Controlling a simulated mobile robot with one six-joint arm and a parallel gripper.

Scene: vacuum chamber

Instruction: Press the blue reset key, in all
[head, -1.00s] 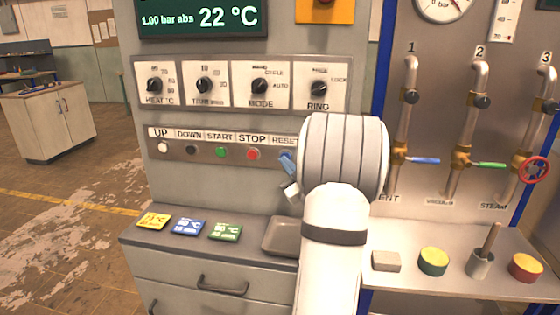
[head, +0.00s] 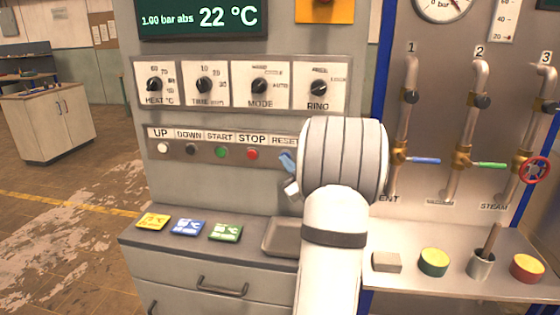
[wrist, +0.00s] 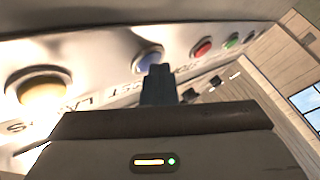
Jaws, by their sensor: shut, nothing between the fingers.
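The blue reset key (wrist: 148,57) shows in the wrist view as a round button in a pale ring on the panel. My gripper (wrist: 158,72) is shut and empty, its dark fingertips overlapping the key's lower right edge. I cannot tell whether they touch it or whether the key is pushed in.
The red STOP key (head: 252,154) and green START key (head: 221,152) sit left of RESET. A yellowish round lamp or button (wrist: 42,90) lies on the other side in the wrist view. A grey tray (head: 279,238) and coloured cards (head: 187,227) lie on the ledge below.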

